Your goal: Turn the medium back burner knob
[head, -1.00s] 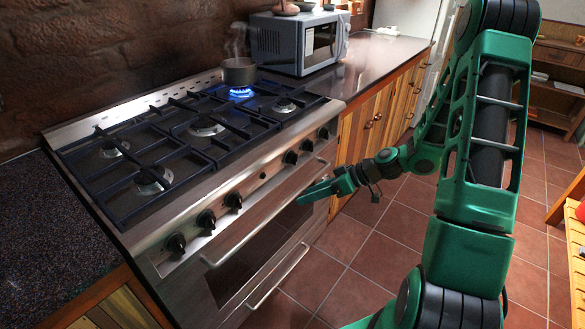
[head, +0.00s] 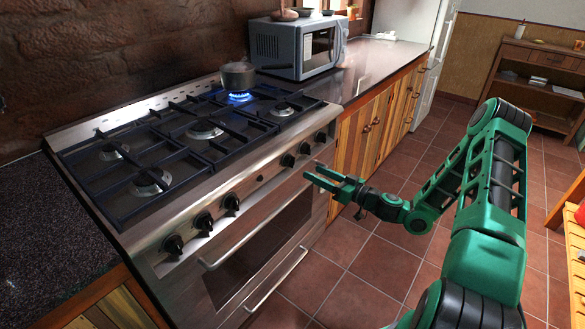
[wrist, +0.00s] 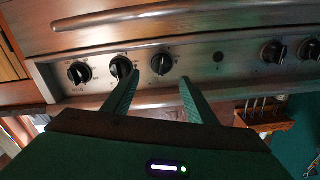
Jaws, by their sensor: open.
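The stove (head: 130,245) carries a row of black knobs on its front panel. Three knobs are at the left, and three at the right: inner right knob (head: 288,160), middle right knob (head: 304,148) and outer right knob (head: 320,136). I cannot read which one is the medium back burner's. My gripper (head: 312,176) is open and empty, in front of the panel below the right group. In the upside-down wrist view, my gripper's fingers (wrist: 158,78) lie either side of the inner right knob (wrist: 162,63), one finger overlapping the middle right knob (wrist: 119,66). Contact is unclear.
A pot (head: 237,76) sits over a lit blue flame (head: 239,97) at the back right burner. The oven handle (head: 255,228) runs just below the knobs. A microwave (head: 295,45) stands on the counter to the right. The tiled floor (head: 350,275) is clear.

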